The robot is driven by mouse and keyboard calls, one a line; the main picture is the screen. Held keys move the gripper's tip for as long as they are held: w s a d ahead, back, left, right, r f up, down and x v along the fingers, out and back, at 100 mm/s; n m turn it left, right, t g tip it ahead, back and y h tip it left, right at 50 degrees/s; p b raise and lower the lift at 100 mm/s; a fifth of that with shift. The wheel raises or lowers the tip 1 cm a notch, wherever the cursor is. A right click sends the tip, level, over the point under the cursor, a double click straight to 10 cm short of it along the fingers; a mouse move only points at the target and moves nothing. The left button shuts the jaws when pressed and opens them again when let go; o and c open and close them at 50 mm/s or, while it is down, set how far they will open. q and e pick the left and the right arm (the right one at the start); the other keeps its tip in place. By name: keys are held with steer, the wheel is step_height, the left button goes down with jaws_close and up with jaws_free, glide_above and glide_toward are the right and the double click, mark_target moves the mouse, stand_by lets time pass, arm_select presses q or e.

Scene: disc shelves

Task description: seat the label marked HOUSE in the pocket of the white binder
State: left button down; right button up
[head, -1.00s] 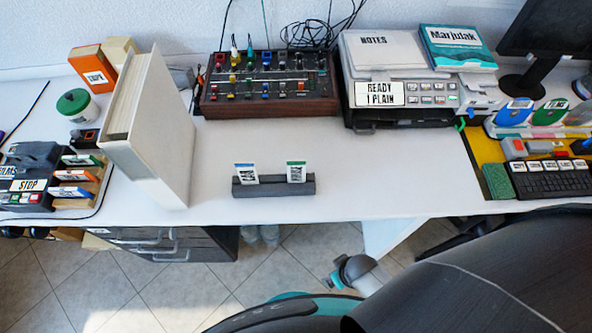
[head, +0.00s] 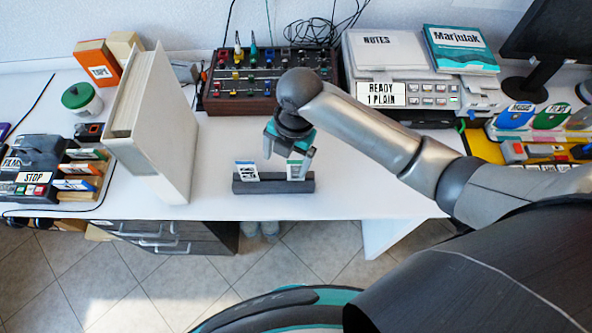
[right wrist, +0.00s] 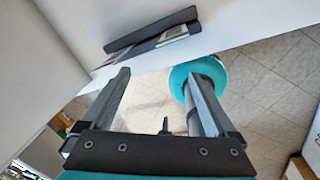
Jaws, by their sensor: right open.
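The white binder (head: 165,140) stands upright on the desk, left of centre. A dark holder (head: 273,187) in front of the desk's middle bears two upright labels: a blue-topped one (head: 246,173) and a green-topped one (head: 295,171). I cannot read for sure which is marked HOUSE. My right gripper (head: 287,157) is open and empty, just above and behind the green-topped label, partly overlapping it in the head view. In the right wrist view the open fingers (right wrist: 157,78) point toward the holder (right wrist: 150,28); a label (right wrist: 173,35) shows there. The binder's pocket is not visible. My left gripper is out of view.
A control panel with knobs (head: 225,97) stands behind the holder. A grey machine (head: 400,65) stands at the back right. A label rack (head: 85,170) and a green-lidded jar (head: 82,100) are left of the binder. Desk between binder and holder is clear.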

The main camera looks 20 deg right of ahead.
step_height(320, 180, up, 3)
steer(key=w+d+n+h, duration=0.1)
steer(key=d+n, duration=0.1)
steer(key=n, duration=0.3)
steer(key=b, duration=0.2)
glide_toward(296, 172)
steer(key=shift+g, duration=0.3)
steer(key=f, duration=0.5)
steer(key=shift+s+a+f, duration=0.15)
steer(key=shift+a, duration=0.1)
steer(key=shift+w+d+f+b, duration=0.15)
steer(key=shift+f+b, duration=0.1)
steer(key=shift+f, duration=0.6)
steer(key=shift+w+f+b, duration=0.2)
steer(key=shift+f+b, duration=0.05)
steer(key=shift+f, duration=0.65)
steer(key=shift+w+d+f+b, duration=0.15)
steer(key=shift+f+b, duration=0.1)
steer(key=shift+f, duration=0.6)
steer(key=shift+a, duration=0.1)
steer(key=c, duration=1.4)
steer(key=shift+r, duration=0.15)
step_height(296, 172, up, 20)
steer(key=p, duration=0.4)
